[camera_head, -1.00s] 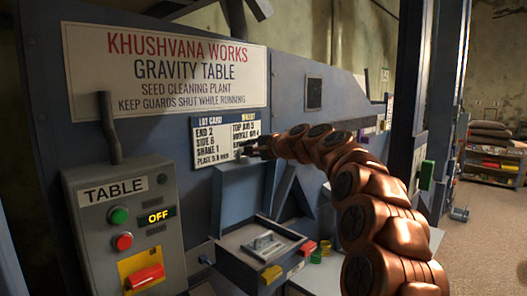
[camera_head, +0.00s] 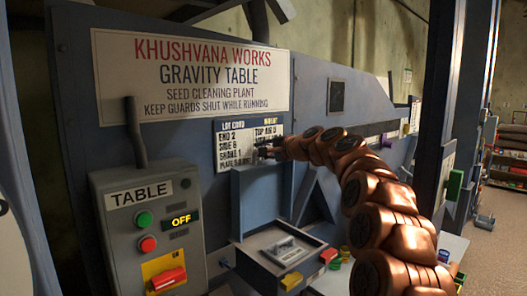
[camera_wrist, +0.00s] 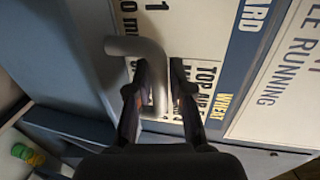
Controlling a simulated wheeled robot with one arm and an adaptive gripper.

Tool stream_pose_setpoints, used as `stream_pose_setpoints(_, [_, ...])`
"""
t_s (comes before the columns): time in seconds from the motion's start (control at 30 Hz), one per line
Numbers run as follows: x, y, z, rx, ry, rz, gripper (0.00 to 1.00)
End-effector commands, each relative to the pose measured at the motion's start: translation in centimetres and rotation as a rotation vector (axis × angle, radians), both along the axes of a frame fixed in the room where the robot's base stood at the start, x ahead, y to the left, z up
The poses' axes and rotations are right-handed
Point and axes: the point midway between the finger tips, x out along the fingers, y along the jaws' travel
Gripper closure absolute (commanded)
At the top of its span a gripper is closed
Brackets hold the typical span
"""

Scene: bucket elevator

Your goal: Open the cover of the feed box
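The feed box (camera_head: 285,252) is a blue-grey box below the lot card, with a small metal fitting inside its open top. A flat blue-grey panel, which looks like its cover (camera_head: 262,203), stands upright at the back of the box. My gripper (camera_head: 266,152) is at the panel's upper edge, in front of the lot card. In the wrist view a bent grey rod handle (camera_wrist: 158,72) lies between the two fingers of my gripper (camera_wrist: 161,68). The fingers stand apart, with a narrow gap beside the rod on the right. Contact on the left is unclear.
A grey control box (camera_head: 150,230) marked TABLE, with OFF lit, stands at left. A lot card (camera_head: 230,147) is on the machine wall behind my gripper. A dark blue post (camera_head: 450,110) stands at right. Open floor (camera_head: 495,255) lies beyond it.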

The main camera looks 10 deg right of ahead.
Motion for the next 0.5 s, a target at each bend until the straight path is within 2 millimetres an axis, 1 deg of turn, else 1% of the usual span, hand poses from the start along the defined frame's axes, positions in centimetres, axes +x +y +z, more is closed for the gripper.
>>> stream_pose_setpoints(0.03, [0.00,0.00,-0.01,0.000,0.000,0.000,0.72])
stream_pose_setpoints(0.17, [0.01,-0.03,-0.07,-0.001,0.000,0.000,0.59])
stream_pose_setpoints(0.5, [-0.11,-0.13,-0.08,-0.002,0.001,-0.001,0.59])
